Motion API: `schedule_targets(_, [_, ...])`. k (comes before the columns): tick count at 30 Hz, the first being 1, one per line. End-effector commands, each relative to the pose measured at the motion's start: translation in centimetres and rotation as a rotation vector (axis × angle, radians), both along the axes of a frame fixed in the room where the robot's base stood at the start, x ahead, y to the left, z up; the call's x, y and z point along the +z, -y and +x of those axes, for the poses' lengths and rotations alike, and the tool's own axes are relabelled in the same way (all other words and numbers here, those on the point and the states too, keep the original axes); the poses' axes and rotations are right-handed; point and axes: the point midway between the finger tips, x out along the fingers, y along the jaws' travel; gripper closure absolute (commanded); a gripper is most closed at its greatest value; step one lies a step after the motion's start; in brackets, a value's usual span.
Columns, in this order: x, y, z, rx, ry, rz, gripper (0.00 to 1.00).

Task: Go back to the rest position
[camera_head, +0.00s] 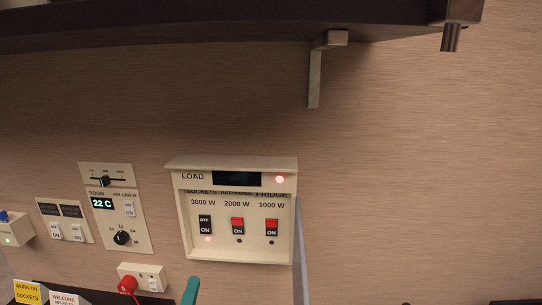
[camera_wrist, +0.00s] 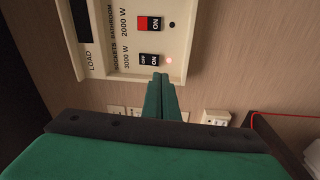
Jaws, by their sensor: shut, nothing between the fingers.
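My gripper (camera_wrist: 160,80) is shut and empty, its green fingers together. In the wrist view its tips appear just below the sockets switch (camera_wrist: 150,58); I cannot tell whether they touch the panel. In the head view a green part of my gripper (camera_head: 190,291) shows at the bottom edge, below the load panel (camera_head: 184,225). The panel has a black sockets switch (camera_head: 205,225) with a lit lamp under it, a red bathroom switch (camera_head: 237,226) and a red fridge switch (camera_head: 271,227), both with dark lamps.
The load panel's open cover (camera_head: 300,255) hangs at its right side. A dark shelf (camera_head: 200,22) with a metal bracket (camera_head: 315,75) juts out above. A room thermostat (camera_head: 123,220) and a red plug (camera_head: 127,285) are to the left. The wall at right is bare.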

Motion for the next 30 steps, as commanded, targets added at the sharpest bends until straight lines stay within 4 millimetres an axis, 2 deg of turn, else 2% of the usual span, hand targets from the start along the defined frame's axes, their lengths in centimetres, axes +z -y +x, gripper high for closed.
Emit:
schedule_targets(1, [-2.1, 0.8, -0.3, 0.010, -0.021, 0.020, 1.00])
schedule_targets(3, [-4.4, 1.5, -0.8, 0.030, -0.040, 0.061, 1.00])
schedule_targets(8, [-9.5, 3.3, -2.5, 0.068, -0.091, 0.171, 1.00])
schedule_targets(15, [-16.2, 6.3, -6.5, 0.103, -0.173, 0.372, 1.00])
schedule_targets(24, [-22.5, 10.2, -13.5, 0.092, -0.265, 0.674, 1.00])
schedule_targets(30, [-25.1, 12.8, -19.0, 0.050, -0.305, 0.898, 1.00])
